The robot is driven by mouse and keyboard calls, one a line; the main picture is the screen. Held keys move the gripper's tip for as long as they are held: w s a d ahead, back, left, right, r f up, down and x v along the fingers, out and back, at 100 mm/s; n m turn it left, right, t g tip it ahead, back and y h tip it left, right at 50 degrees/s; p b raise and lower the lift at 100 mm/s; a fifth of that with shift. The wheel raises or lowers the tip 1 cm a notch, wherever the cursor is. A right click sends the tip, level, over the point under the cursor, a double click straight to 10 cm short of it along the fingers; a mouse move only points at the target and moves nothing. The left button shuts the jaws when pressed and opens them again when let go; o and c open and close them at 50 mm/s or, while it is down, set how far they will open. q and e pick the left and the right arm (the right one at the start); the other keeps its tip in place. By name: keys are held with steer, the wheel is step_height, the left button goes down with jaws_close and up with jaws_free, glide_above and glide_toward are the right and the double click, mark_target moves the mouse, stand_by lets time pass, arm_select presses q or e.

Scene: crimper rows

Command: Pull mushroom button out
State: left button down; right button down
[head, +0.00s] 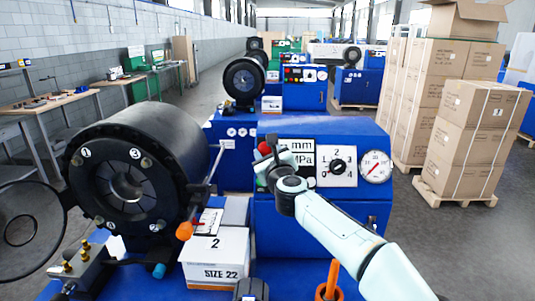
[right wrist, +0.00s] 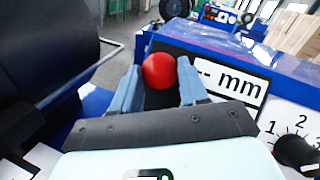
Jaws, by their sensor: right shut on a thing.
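A red mushroom button (right wrist: 158,70) shows between the two finger pads in the right wrist view. My right gripper (right wrist: 152,92) is shut on it, with one finger on each side. In the head view my right gripper (head: 270,163) is at the left part of the blue control box's front (head: 325,206), left of the mm/MPa display. The gripper hides most of the button there. My left gripper is in neither view.
A black round crimper head (head: 135,175) stands left of the control box, with an orange-tipped lever (head: 186,230) between them. A selector dial (head: 338,167) and a gauge (head: 375,167) sit to the right. A white SIZE 22 box (head: 215,262) lies in front. Cartons (head: 465,150) stand at right.

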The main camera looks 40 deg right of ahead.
steer(key=c, duration=0.6)
jaws_free()
steer(key=shift+a+r, duration=0.1)
steer(key=shift+o, duration=0.2)
steer(key=shift+s, duration=0.15)
steer(key=shift+s+a, duration=0.15)
steer(key=shift+s, duration=0.15)
steer(key=b+v, duration=0.4)
steer(key=v, duration=0.8)
steer(key=shift+s, duration=0.35)
steer(key=shift+a, duration=0.2)
